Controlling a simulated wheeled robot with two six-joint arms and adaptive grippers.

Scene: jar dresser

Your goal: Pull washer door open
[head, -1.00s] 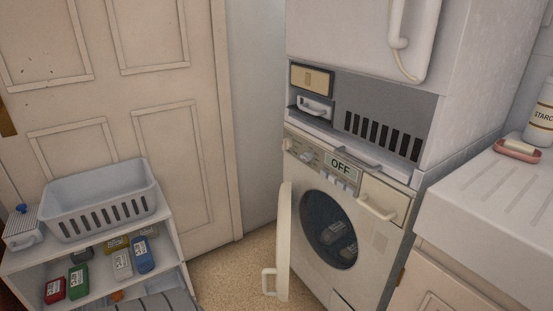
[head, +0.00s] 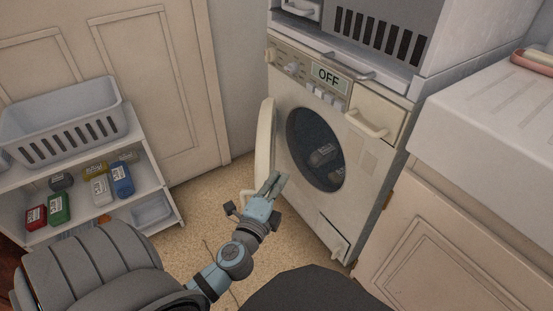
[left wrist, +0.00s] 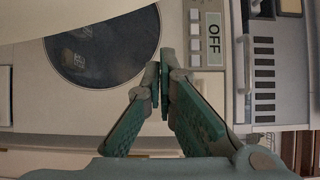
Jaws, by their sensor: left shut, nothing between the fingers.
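The white washer (head: 320,210) stands at centre right with its "OFF" panel (head: 326,76) lit. Its door (head: 264,150) is swung open to the left and shows nearly edge-on. The round dark opening (head: 315,148) is uncovered, with dim items inside; it also shows in the left wrist view (left wrist: 100,45). In the left wrist view the fingertips (left wrist: 160,78) meet in front of the washer's front.
A shelf (head: 150,185) with a grey basket (head: 70,130) and several small coloured boxes stands at the left. A sink counter (head: 490,125) and cabinet (head: 445,225) are at the right. Bare floor (head: 195,218) lies between shelf and washer.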

